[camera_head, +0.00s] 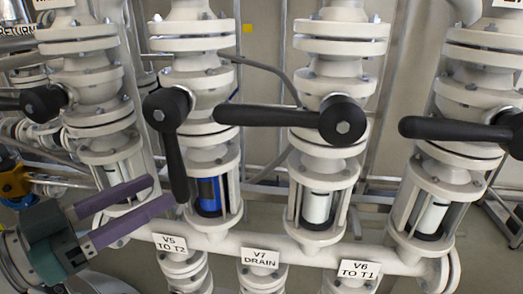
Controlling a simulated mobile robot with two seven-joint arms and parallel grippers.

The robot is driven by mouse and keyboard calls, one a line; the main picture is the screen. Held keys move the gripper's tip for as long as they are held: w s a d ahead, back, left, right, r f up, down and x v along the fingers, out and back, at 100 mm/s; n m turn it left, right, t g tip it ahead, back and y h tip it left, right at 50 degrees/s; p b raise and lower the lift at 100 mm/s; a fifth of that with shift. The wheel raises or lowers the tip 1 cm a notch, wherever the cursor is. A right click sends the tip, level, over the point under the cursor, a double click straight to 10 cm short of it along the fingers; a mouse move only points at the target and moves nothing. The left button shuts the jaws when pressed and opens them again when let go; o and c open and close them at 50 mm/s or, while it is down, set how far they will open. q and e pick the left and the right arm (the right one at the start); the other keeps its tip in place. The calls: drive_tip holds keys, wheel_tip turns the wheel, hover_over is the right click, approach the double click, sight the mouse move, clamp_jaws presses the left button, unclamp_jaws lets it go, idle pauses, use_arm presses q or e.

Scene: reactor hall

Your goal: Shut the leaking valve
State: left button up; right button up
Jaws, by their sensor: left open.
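Several white vertical pipes carry valves with black levers. The second valve's lever (174,155) points down along its pipe, and the sight glass (208,195) below it shows blue. The far left lever (40,103), the third lever (285,118) and the far right lever (460,129) lie about crosswise to their pipes. The third sight glass (317,207) and right sight glass (432,215) look white, with no blue. My left gripper (158,193) is at the lower left, its purple fingers apart and empty, pointing right, just left of the downward lever's end. My right gripper is out of view.
A white horizontal manifold (225,243) runs below the sight glasses. Signs below read V5 TO T2 (171,243), V7 DRAIN (260,258) and V6 TO T1 (359,270). A grey bent pipe (275,72) passes behind. An orange fitting (14,183) is at far left.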

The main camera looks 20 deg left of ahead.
sight(179, 180)
use_arm(q)
drive_tip(key=shift+p+x, duration=0.3)
drive_tip(key=shift+x, duration=2.4)
clamp_jaws()
